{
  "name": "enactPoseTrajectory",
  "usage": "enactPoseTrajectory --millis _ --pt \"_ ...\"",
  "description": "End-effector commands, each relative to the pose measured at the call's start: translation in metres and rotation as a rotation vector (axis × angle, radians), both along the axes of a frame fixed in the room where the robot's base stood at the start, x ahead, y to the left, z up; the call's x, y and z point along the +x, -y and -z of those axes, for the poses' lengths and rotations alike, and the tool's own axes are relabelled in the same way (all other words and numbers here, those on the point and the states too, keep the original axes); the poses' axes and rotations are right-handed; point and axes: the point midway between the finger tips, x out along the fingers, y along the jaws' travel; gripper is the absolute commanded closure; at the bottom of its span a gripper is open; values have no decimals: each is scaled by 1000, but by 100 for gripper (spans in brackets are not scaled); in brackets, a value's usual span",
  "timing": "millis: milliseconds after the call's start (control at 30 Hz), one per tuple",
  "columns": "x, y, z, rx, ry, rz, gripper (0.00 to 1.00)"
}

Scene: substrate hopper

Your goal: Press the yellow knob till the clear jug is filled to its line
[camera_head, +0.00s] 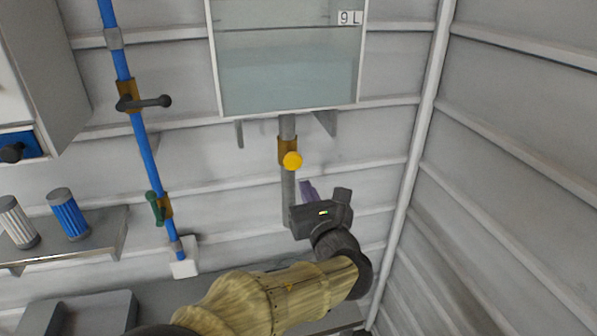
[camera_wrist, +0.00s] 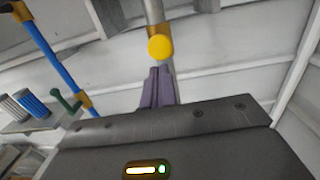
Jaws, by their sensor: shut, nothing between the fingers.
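The yellow knob (camera_head: 292,160) sits on a brass valve body in a grey pipe under the wall tank. It also shows in the wrist view (camera_wrist: 159,47), just beyond my fingertips. My gripper (camera_head: 305,184) has its purple fingers shut and empty, below and slightly right of the knob in the head view. In the wrist view the closed fingers (camera_wrist: 160,70) point up toward the knob, and they appear apart from it. The clear jug is not visible in either view; my arm and gripper cover part of the area below the pipe.
A clear tank (camera_head: 290,75) marked 9 L holds bluish liquid above the valve. To the left, a blue pipe (camera_head: 147,150) carries a dark handle (camera_head: 150,102) and a green handle (camera_head: 155,208). Two ribbed cylinders stand on a shelf (camera_head: 100,240). A ribbed wall closes the right side.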

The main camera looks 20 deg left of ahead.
Motion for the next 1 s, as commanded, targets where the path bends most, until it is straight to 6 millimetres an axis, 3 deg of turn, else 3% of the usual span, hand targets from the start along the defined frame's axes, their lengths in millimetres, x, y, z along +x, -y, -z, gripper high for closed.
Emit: enactPoseTrajectory --millis 400,1000 --pt "53 -34 -4 -1 1 1 100" --pt "66 -43 -3 -1 2 0 100"
